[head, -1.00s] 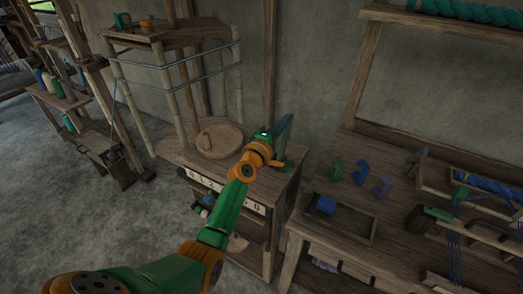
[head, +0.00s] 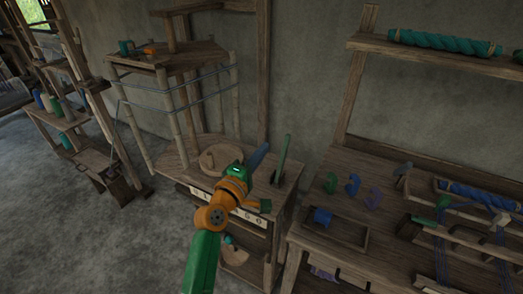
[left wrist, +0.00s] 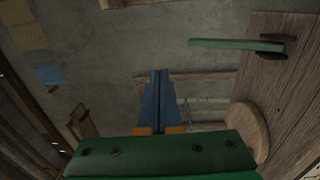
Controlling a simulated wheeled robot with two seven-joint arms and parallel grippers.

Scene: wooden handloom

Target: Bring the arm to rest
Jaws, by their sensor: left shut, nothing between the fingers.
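My left arm reaches up from the bottom of the head view, green and orange. My left gripper (head: 260,154) has blue fingers, pressed together with nothing between them. It is over the small wooden cabinet, to the left of an upright green lever (head: 282,160), with a gap showing between them. In the left wrist view the shut blue fingers (left wrist: 158,84) point away over the floor, and the green lever (left wrist: 237,45) shows to the right, apart from them. My right gripper is not in view.
The cabinet top carries a round wooden disc (head: 220,157). A pole rack (head: 175,62) stands behind on the left. Bare floor (head: 90,240) lies at lower left.

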